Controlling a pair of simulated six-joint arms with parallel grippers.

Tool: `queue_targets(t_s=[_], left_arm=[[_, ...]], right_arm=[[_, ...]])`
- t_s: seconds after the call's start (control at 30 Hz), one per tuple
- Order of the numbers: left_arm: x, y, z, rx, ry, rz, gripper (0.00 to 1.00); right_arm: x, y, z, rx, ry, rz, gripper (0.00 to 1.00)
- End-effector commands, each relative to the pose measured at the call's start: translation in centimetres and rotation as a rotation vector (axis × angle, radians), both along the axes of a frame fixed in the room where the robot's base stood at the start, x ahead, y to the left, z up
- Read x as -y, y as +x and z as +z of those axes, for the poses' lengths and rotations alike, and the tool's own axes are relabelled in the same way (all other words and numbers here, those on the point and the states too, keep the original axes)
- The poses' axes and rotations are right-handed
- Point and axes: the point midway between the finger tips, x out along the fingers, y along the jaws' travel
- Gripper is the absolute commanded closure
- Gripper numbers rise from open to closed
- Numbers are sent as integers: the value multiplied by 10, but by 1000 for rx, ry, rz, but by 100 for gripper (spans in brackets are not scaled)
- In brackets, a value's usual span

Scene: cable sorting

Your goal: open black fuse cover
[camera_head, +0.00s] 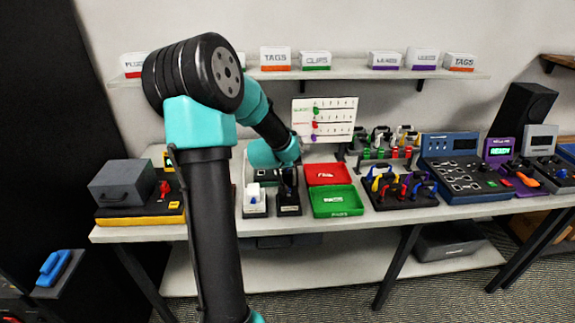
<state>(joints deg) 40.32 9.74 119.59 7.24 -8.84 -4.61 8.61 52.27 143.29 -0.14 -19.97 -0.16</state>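A black fuse block (289,209) stands upright on the table, right beside a similar white block (255,207). I take the black block to be the one with the black fuse cover; the cover's own outline is too small to make out. My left arm reaches in from the lower front, and its teal wrist is above and behind the two blocks. My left gripper (287,172) is small and dark against the black block's top. Its fingers cannot be told apart from the block, nor whether they touch it. My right gripper is not in view.
Red (327,174) and green (337,202) trays lie just right of the black block. A cable rack (401,188) and blue console (464,184) stand further right. A grey box (122,183) is at the left end. A labelled shelf (350,74) runs above.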

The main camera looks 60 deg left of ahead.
Motion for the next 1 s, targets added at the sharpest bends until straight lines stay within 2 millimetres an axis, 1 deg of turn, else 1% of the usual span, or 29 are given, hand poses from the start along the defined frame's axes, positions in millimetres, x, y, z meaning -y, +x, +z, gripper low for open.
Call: queue_targets(t_s=[0.03,0.37,0.4,0.6,0.63,1.0], left_arm=[[-3,1,3,7,8,3,100],[-3,1,3,7,8,3,100],[-3,1,3,7,8,3,78],[-2,0,1,3,4,2,58],[-2,0,1,3,4,2,56],[0,-3,3,1,1,2,56]], right_arm=[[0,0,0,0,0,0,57],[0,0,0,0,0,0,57],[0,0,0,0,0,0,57],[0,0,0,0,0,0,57],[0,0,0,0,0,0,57],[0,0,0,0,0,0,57]])
